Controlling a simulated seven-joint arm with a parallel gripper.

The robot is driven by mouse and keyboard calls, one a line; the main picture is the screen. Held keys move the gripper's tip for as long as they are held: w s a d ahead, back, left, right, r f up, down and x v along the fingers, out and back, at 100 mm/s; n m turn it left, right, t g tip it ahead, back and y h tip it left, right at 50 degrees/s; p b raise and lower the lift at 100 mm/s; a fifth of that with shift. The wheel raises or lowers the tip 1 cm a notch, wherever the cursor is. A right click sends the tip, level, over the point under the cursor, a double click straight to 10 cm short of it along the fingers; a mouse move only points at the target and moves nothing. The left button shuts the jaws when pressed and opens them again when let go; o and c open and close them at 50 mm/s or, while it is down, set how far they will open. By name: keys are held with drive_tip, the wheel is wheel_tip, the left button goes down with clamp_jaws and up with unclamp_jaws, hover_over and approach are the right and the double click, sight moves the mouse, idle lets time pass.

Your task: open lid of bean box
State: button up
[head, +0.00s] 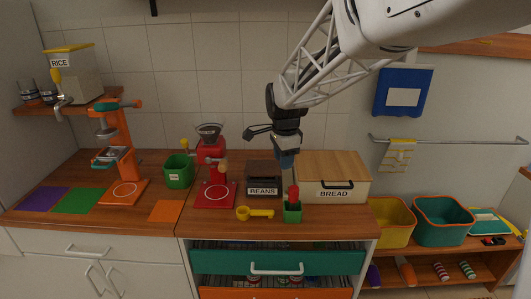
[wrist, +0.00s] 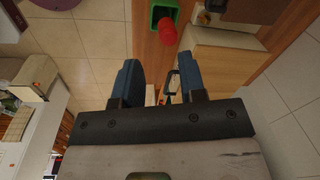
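The bean box (head: 263,187) stands on the counter, dark with a "BEANS" label on its front. Its dark top looks shut in the head view. Part of what looks like this box (wrist: 252,10) shows at the top edge of the wrist view, cut off by the frame. My gripper (head: 287,160) hangs pointing down, above and to the right of the bean box, near the left end of the bread box. In the wrist view the two blue fingers of my gripper (wrist: 160,82) are apart, with nothing held between them.
A green cup (head: 293,214) with a red-topped item (head: 294,193) stands just right of the bean box. The bread box (head: 334,186) is farther right. A yellow scoop (head: 255,213) lies in front, and a red grinder (head: 212,170) stands left. The teal drawer (head: 277,262) below is partly open.

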sight(262, 176)
drive_tip(key=w+a+f+m, duration=0.1)
drive_tip(key=w+a, duration=0.1)
drive_tip(key=w+a+f+m, duration=0.1)
drive_tip(key=w+a+f, duration=0.1)
drive_tip(key=w, duration=0.1)
drive_tip(key=w+a+f+m, duration=0.1)
drive_tip(key=w+a+f, duration=0.1)
drive_tip(key=w, duration=0.1)
drive_tip(key=shift+w+a+f+m, duration=0.1)
drive_tip(key=shift+w+a+m, duration=0.15)
drive_tip(key=shift+m, duration=0.15)
drive_tip(key=shift+f, duration=0.15)
drive_tip(key=shift+w+f, duration=0.2)
drive_tip(key=shift+f, duration=3.55)
drive_tip(key=shift+c, duration=0.2)
clamp_jaws()
